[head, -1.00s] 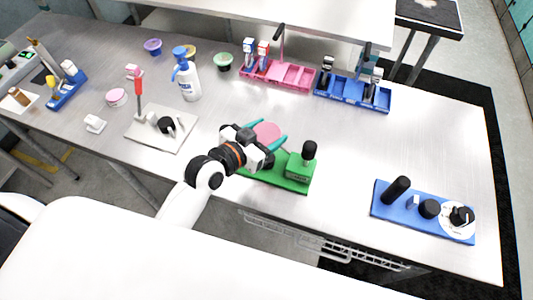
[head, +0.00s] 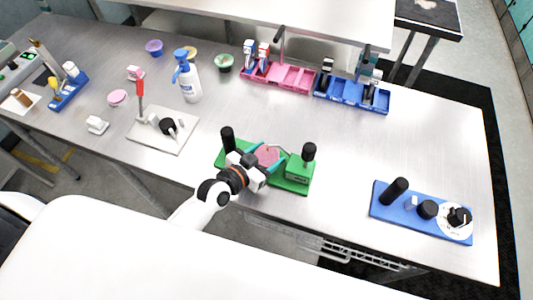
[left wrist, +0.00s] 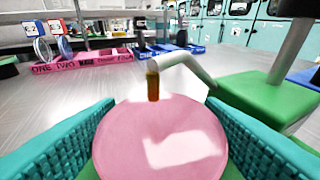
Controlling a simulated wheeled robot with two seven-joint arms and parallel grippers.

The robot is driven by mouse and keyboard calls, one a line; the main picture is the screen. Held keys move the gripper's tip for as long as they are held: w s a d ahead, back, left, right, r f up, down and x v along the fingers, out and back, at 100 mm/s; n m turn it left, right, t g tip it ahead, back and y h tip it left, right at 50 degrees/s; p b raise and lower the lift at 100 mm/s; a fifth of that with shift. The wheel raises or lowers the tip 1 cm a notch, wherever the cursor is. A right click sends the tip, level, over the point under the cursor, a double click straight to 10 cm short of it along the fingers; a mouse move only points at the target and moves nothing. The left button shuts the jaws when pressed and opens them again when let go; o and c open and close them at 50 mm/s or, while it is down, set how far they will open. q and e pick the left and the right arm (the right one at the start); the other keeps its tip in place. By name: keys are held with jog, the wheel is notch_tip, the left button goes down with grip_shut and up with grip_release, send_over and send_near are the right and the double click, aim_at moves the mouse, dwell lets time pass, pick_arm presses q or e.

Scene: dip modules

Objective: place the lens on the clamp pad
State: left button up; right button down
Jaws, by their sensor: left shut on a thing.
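The lens, a pink round disc (head: 267,156), is between the teal fingers of my left gripper (head: 266,159) over the green module (head: 297,186). In the left wrist view the lens (left wrist: 160,140) lies flat, gripped at both sides by the teal fingers. The module's bent grey clamp arm (left wrist: 188,66) reaches over from the right, with an amber tip (left wrist: 153,84) at the far part of the lens. I cannot tell whether the tip touches it. The clamp pad is hidden under the lens and gripper, so contact with it cannot be told. My right gripper is not in view.
The green module has a black post (head: 228,139) at left and a black-knobbed block (head: 298,167) at right. A white plate module (head: 160,143) stands left, a blue module (head: 421,213) right. Pink (head: 287,86) and blue (head: 346,101) trays stand behind. Table between them is clear.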

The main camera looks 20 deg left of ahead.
pick_arm(q)
jog(key=shift+f, duration=0.2)
jog(key=o, duration=0.9)
jog(key=shift+o, duration=0.2)
